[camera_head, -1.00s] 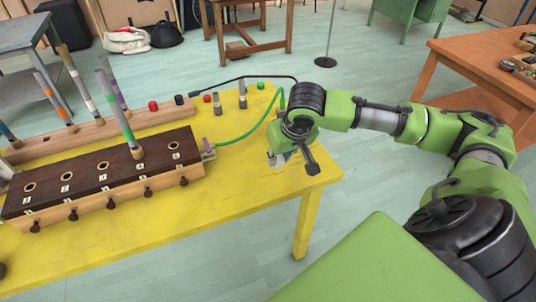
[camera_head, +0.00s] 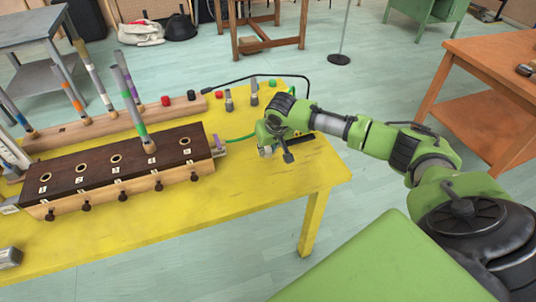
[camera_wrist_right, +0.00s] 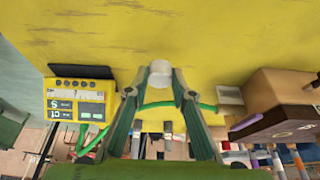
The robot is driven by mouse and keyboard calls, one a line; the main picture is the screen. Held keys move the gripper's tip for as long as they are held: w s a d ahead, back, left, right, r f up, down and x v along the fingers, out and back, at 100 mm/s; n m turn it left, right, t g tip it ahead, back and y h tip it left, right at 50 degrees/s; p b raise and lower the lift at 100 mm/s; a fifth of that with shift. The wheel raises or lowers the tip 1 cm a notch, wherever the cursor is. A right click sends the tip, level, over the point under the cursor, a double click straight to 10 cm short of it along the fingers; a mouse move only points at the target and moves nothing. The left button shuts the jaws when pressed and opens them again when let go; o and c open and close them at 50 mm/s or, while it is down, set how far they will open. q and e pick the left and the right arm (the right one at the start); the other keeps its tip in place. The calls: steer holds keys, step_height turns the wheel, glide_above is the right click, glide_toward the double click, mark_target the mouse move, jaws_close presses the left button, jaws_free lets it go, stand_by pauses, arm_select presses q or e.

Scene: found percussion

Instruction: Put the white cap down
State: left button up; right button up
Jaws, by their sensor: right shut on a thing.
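The white cap (camera_wrist_right: 159,82) sits between the fingertips of my right gripper (camera_wrist_right: 158,92) in the right wrist view. The gripper is shut on it, low over the yellow table (camera_wrist_right: 180,30). In the head view my right gripper (camera_head: 268,148) is near the table's right end, to the right of the dark wooden block with numbered holes (camera_head: 88,170). The fingers mostly hide the cap there. I cannot tell whether the cap touches the table. My left gripper is not in view.
A yellow meter with a display (camera_wrist_right: 78,102) lies beside the gripper. A green cable (camera_head: 240,138) runs close by. The table's front right (camera_head: 270,185) is clear.

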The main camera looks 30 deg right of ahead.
mark_target(269, 152)
steer(key=shift+f+p, duration=0.3)
steer(key=shift+f, duration=1.25)
steer(key=shift+f, duration=0.1)
steer(key=o, duration=1.1)
steer(key=v, duration=1.2)
